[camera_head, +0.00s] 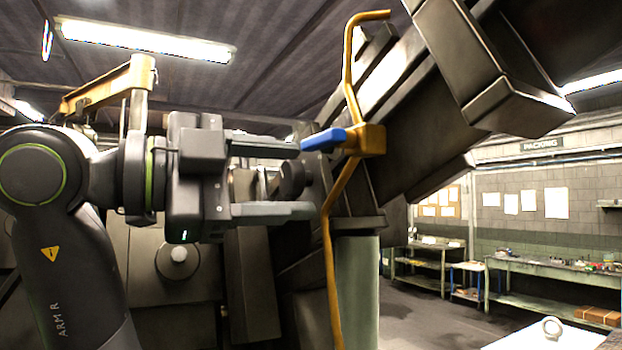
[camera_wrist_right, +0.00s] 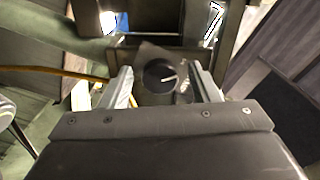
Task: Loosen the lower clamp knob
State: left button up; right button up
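A dark round knob (camera_head: 291,181) sits on the machine, near the fingertips of my right gripper (camera_head: 304,180) in the head view. In the right wrist view the knob (camera_wrist_right: 160,76) is black with a white pointer line and lies between the two finger ends of the right gripper (camera_wrist_right: 160,82). The fingers are apart, with gaps showing on both sides of the knob; I see no contact. Whether this is the lower clamp knob cannot be told from its look alone. My left gripper is not in view.
An orange bent rod (camera_head: 331,260) with a bracket and a blue handle (camera_head: 325,140) stands just past the fingertips. A large dark slanted machine body (camera_head: 420,130) fills the upper right. A pale round knob (camera_head: 178,254) is on a panel below the gripper. Benches (camera_head: 540,268) stand far right.

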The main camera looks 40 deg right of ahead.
grip_shut()
jog(key=shift+f+m+b, duration=0.1)
jog(key=shift+m+b, duration=0.3)
jog(key=shift+m, duration=0.5)
jog(key=shift+m+b, duration=0.35)
jog(key=shift+m, duration=0.75)
jog(key=m, duration=0.4)
jog(key=shift+b, duration=0.4)
jog(key=m, duration=0.3)
jog(key=shift+o, duration=1)
grip_release()
